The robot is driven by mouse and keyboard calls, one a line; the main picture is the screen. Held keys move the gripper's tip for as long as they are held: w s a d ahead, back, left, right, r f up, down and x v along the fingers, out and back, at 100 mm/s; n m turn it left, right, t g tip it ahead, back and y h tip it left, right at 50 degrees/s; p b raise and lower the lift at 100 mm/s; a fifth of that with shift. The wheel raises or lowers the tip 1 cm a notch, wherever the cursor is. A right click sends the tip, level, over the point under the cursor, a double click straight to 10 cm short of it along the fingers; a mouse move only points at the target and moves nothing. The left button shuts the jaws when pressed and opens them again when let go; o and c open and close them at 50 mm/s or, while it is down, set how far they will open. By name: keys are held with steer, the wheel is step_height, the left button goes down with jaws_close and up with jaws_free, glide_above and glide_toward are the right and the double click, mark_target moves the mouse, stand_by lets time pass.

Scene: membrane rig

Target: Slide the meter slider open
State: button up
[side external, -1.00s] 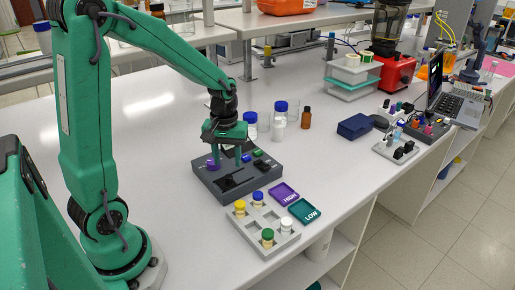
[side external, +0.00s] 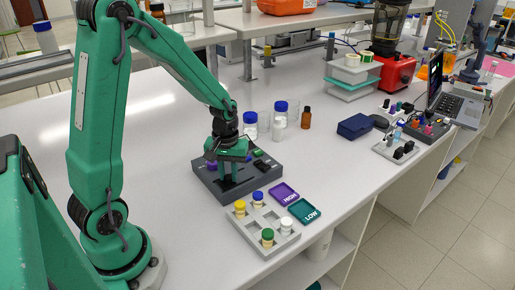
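The meter (side external: 262,182) is a dark grey box on the white bench. On its top are a purple part at the left, a green part and dark parts at the far right. My gripper (side external: 228,178) points straight down over the middle of the meter, with its fingers low at the top face, where the black slider is. The fingers and wrist hide most of the slider, so its position and any contact cannot be made out. Whether the fingers are apart or closed on it is too small to tell.
A grey rack (side external: 262,248) with several capped vials stands just in front of the meter. A purple HIGH tray (side external: 284,194) and a teal LOW tray (side external: 304,211) lie right of it. Blue-capped bottles (side external: 250,128) and a brown bottle (side external: 306,119) stand behind. The bench left of the meter is clear.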

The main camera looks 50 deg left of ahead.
mark_target(246, 174)
jaws_close()
steer(key=shift+w, duration=3.05)
steer(key=o, duration=0.6)
jaws_free()
steer(key=shift+c, duration=0.2)
